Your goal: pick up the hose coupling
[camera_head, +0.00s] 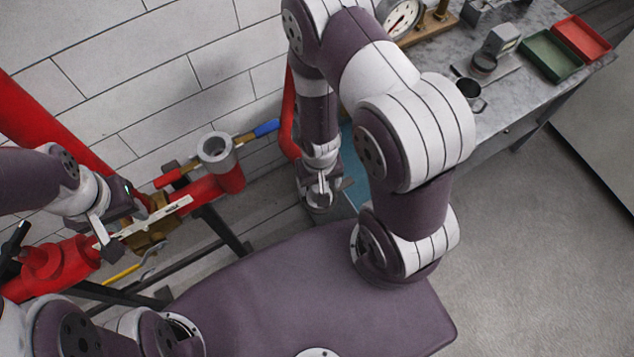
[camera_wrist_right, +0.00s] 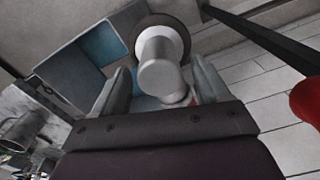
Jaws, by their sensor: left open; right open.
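In the right wrist view, a pale cylindrical piece with a dark round flange, seemingly the hose coupling (camera_wrist_right: 160,70), shows between the fingers of my right gripper (camera_wrist_right: 163,88). I see no clear contact with either finger. In the head view this right gripper (camera_head: 321,192) is open and points down past the bench's near end. The piece is not clearly visible there, behind my arm. My left gripper (camera_head: 112,230) is open, beside a white labelled lever on the red pump pipework at the left.
A grey ring-shaped fitting (camera_head: 215,148) tops the red pipe near a blue handle (camera_head: 266,128). A teal-lined grey bin (camera_wrist_right: 70,75) stands close to my right gripper. The bench holds a gauge (camera_head: 401,18), a metal cup (camera_head: 469,95), a green tray (camera_head: 550,57) and a red tray (camera_head: 582,38).

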